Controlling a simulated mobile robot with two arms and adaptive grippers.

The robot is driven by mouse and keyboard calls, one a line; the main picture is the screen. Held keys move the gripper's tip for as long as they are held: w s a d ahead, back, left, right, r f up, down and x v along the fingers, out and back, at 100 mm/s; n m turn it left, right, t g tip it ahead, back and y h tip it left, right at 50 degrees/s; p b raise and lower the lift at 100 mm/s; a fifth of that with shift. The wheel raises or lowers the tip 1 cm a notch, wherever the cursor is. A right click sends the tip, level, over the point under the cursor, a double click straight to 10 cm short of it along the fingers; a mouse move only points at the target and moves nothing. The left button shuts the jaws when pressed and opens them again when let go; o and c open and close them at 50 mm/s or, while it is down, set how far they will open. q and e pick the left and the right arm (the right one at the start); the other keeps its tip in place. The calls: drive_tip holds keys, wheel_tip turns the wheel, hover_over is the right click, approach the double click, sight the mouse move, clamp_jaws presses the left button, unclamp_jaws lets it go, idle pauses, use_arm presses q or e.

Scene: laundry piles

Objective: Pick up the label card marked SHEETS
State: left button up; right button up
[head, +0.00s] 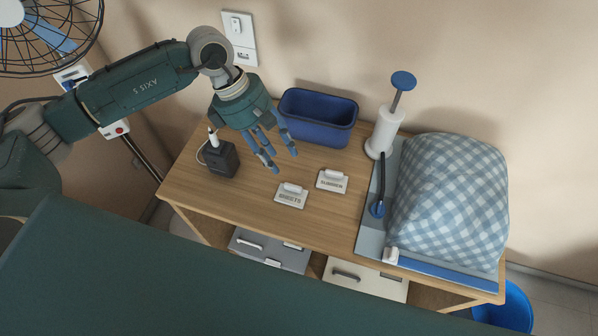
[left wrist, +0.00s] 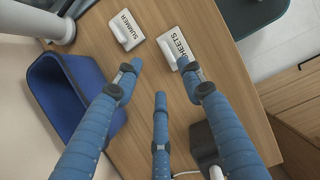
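The SHEETS label card (head: 291,195) is a small white card on the wooden table, near the front edge. A similar SUMMER card (head: 331,181) lies just to its right and farther back. My left gripper (head: 280,160) is above the table behind the SHEETS card, fingers spread and empty. In the left wrist view, the SHEETS card (left wrist: 176,46) lies beyond the fingertips of my left gripper (left wrist: 160,66), with one finger partly overlapping its edge in the picture. The SUMMER card (left wrist: 125,30) is to its left there. My right gripper is not in view.
A blue bin (head: 318,118) stands at the back, right of my left gripper. A dark box (head: 222,160) with a white plug stands to the left. A white pump (head: 384,130) and a checked bundle (head: 448,200) fill the right side. Drawers (head: 268,250) are below.

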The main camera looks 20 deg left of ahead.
sight(291, 184)
use_arm(q)
drive_tip(key=f, duration=0.1)
drive_tip(key=d+f+p, duration=0.1)
drive_tip(key=s+f, duration=0.1)
drive_tip(key=f, duration=0.1)
drive_tip(key=shift+s+d+p, duration=0.1)
drive_tip(key=shift+d+p, duration=0.2)
drive_tip(key=shift+d, duration=0.1)
drive_tip(key=shift+d+f, duration=0.1)
drive_tip(key=shift+f, duration=0.25)
drive_tip(key=p+x, duration=0.1)
drive_tip(key=x, duration=0.1)
drive_tip(key=p+x, duration=0.1)
drive_tip(key=x, duration=0.1)
drive_tip(key=shift+f+p, duration=0.2)
drive_tip(key=shift+p, duration=0.1)
drive_tip(key=shift+f, duration=0.45)
drive_tip(key=c, duration=0.9)
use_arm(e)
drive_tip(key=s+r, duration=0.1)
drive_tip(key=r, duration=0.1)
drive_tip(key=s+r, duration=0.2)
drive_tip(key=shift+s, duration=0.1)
